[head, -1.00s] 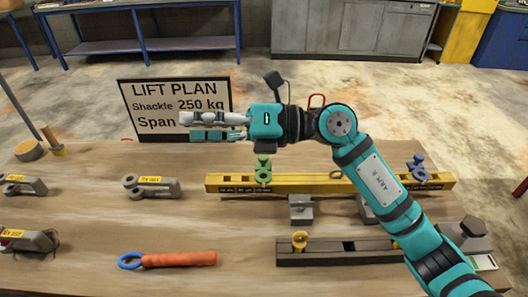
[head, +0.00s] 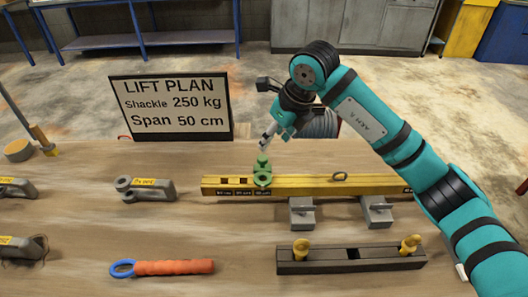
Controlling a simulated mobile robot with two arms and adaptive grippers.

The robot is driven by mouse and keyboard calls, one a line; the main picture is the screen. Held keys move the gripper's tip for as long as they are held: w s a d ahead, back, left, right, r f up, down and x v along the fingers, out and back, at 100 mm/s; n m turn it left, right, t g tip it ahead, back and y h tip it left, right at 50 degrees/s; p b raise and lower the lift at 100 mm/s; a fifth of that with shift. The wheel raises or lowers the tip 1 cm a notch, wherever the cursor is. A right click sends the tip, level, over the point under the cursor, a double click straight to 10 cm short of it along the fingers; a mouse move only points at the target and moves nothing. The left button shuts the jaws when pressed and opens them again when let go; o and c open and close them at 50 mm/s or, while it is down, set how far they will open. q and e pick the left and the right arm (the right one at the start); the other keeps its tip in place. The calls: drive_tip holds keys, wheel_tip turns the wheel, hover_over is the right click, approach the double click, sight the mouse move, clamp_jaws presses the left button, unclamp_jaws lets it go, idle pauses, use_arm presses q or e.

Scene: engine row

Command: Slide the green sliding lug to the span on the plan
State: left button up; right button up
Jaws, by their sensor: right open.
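The green sliding lug (head: 262,172) sits on the yellow spreader beam (head: 310,185), near its left end. Dark labels run along the beam's front there, too small to read surely. The lift plan sign (head: 172,107) stands behind the table's items and reads "Shackle 250 kg" and "Span 50 cm". My right gripper (head: 268,140) is open, above and just behind the green lug, pointing down toward it and apart from it. My right arm hides the beam's right end. My left gripper is not in view.
Grey shackles (head: 147,189) lie at the left. An orange-handled tool (head: 172,267) with a blue ring lies in front. A dark rail (head: 350,259) with yellow eye pieces is in front of the beam, which rests on grey blocks (head: 302,213).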

sight(263, 158)
drive_tip(key=p+x, duration=0.1)
drive_tip(key=x, duration=0.8)
clamp_jaws()
